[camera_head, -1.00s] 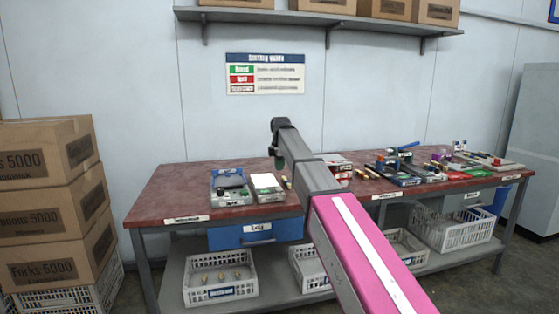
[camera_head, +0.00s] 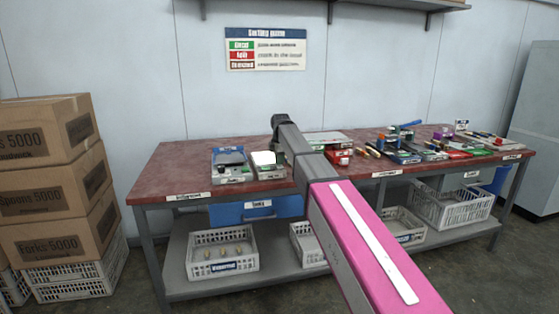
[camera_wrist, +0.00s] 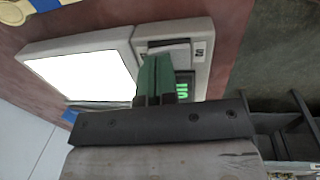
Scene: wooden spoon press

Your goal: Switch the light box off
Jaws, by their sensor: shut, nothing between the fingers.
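The light box (camera_wrist: 84,72) shows in the wrist view with its white panel lit. Beside the panel is a grey housing with a rocker switch (camera_wrist: 168,50) and a small display (camera_wrist: 184,86) with green lit characters, partly covered by my fingers. In the head view the light box (camera_head: 268,172) is on the red table (camera_head: 190,165), partly hidden by my arm. My gripper (camera_wrist: 157,62) is shut and empty, its green fingertips at the near edge of the switch. I cannot tell whether they touch it.
A grey tray (camera_head: 231,168) stands left of the light box. Small items and red boxes (camera_head: 339,157) lie to its right. Stacked cartons (camera_head: 50,185) stand left of the table. A blue drawer (camera_head: 255,209) and white crates (camera_head: 222,255) are below the tabletop.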

